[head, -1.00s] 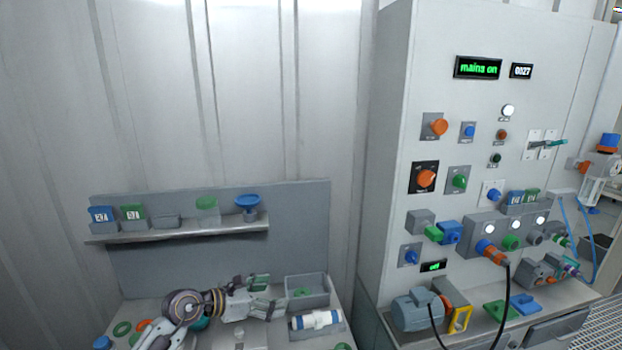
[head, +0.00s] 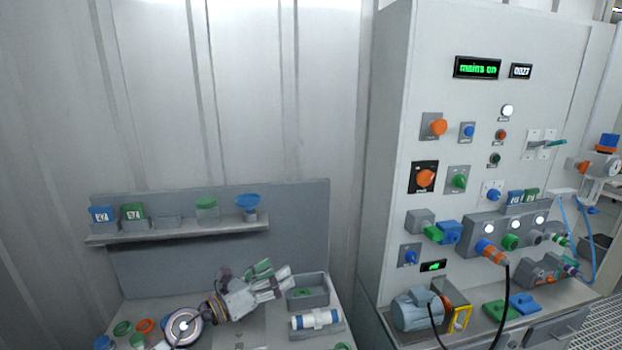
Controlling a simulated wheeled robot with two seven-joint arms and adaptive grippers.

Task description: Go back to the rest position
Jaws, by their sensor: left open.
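My left gripper (head: 272,278) is open and empty above the back of the low bench at the lower left. Its arm comes in from the bottom left. The fingers point right, close to the left side of a grey tray (head: 326,291) as seen from the head. I cannot tell its exact height over the bench. My right gripper is not in the head view.
The grey tray holds a green ring. A white and blue cylinder (head: 315,320) lies in a holder before it. A shelf (head: 180,234) with coloured containers stands behind. A control cabinet (head: 450,100) stands right. Coloured rings (head: 123,328) lie at the bench's left.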

